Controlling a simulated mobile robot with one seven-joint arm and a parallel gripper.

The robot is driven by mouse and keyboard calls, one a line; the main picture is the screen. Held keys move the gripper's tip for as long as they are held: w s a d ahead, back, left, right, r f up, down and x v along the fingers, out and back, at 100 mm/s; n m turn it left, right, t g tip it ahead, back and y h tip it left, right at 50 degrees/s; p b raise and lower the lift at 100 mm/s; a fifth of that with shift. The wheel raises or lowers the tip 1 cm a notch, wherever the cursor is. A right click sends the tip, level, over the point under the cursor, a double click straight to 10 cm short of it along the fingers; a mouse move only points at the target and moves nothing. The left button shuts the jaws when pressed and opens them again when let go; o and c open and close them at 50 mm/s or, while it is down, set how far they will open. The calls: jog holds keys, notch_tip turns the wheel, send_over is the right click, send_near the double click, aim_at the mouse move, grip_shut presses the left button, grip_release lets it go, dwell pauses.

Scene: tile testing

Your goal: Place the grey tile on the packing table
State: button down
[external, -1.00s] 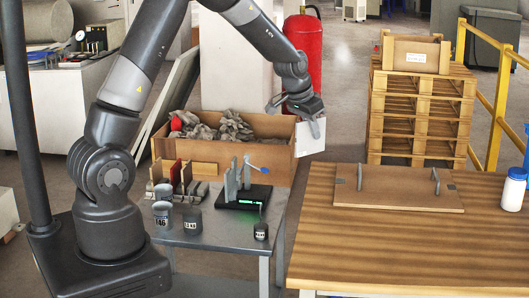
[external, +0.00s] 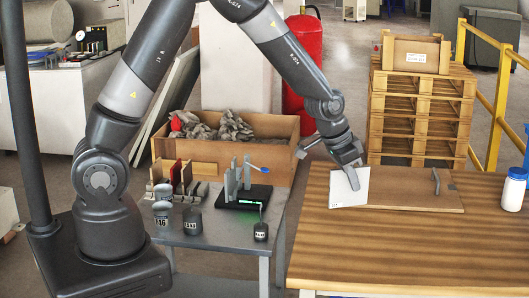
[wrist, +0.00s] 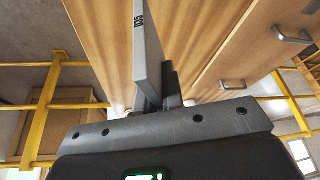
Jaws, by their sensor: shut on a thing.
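The tile (external: 349,190), pale in the external view and grey in the wrist view (wrist: 147,50), is held on edge, slightly tilted. My gripper (external: 345,163) is shut on its upper part; in the wrist view the fingers (wrist: 158,97) pinch it. Dark marking shows on the tile's face in the wrist view. The tile is over the far left part of the wooden packing table (external: 430,245), in front of the left end of the board. I cannot tell whether its lower edge touches the table.
A flat board (external: 410,193) with metal handles lies on the table; the tile hides its left handle. A white bottle with a blue cap (external: 514,190) stands at the right. The table's front is clear. A small grey table (external: 215,235) with a tile rack and weights stands left.

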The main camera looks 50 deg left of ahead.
jog(key=shift+w+a+f, duration=0.1)
jog(key=shift+a+f, duration=0.05)
jog(key=shift+f, duration=0.2)
jog(key=shift+w+a+f, duration=1.15)
jog(key=shift+a+f, duration=0.35)
jog(key=shift+f, duration=0.3)
jog(key=shift+w+a+f, duration=1.1)
jog(key=shift+a+f, duration=0.45)
jog(key=shift+f, duration=0.3)
jog(key=shift+w+a+f, duration=1.15)
jog(key=shift+a+f, duration=0.35)
jog(key=shift+f, duration=0.3)
jog(key=shift+f, duration=0.15)
jog(key=c, duration=1.5)
grip_release()
jog(key=shift+c, duration=0.2)
